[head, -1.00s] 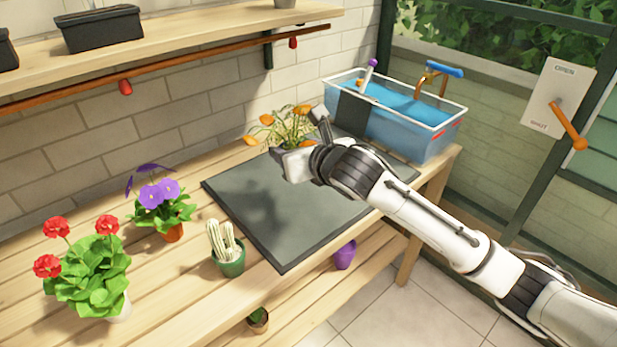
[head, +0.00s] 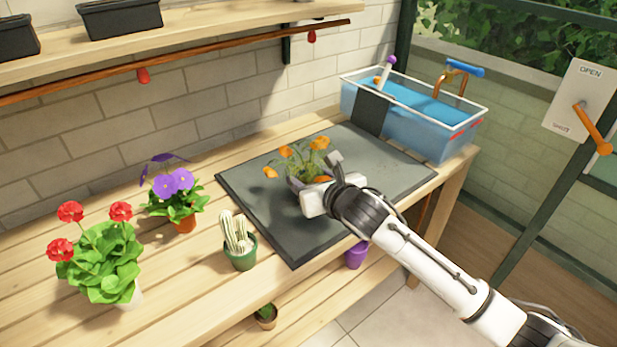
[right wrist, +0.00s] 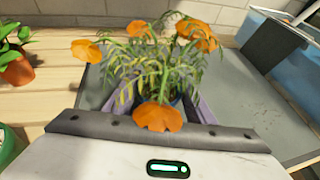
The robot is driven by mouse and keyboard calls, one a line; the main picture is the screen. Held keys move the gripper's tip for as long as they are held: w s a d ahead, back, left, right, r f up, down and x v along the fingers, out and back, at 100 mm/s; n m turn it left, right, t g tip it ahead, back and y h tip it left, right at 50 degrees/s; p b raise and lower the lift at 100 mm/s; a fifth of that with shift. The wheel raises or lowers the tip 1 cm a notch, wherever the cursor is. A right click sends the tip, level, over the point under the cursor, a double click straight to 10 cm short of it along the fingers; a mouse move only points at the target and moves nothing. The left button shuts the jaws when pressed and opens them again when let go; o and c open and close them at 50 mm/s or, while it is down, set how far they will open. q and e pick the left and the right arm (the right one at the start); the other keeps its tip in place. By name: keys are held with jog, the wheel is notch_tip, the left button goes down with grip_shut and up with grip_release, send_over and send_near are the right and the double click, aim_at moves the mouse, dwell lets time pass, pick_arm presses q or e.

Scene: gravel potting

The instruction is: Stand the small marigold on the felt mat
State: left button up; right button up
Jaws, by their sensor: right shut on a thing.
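The small marigold (head: 295,160), with orange flowers and thin green leaves, is over the dark grey felt mat (head: 385,158). My right gripper (head: 314,180) is shut on it, low over the middle of the mat. In the right wrist view the marigold (right wrist: 142,66) looks upright between the fingers, and only a little of its bluish pot shows. The gripper hides the pot's base, so I cannot tell whether it touches the mat. My left gripper is not in view.
A red-flowered plant (head: 105,262), a purple-flowered plant (head: 180,203) and a cactus (head: 240,250) stand left of the mat. A blue water tank (head: 420,120) stands at the mat's far right. The mat around the marigold is clear.

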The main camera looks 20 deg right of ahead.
jog(key=o, duration=1.2)
jog(key=shift+s+r, duration=0.2)
jog(key=shift+r, duration=0.05)
jog(key=p+v, duration=0.1)
jog(key=v, duration=1)
jog(key=shift+s, duration=0.3)
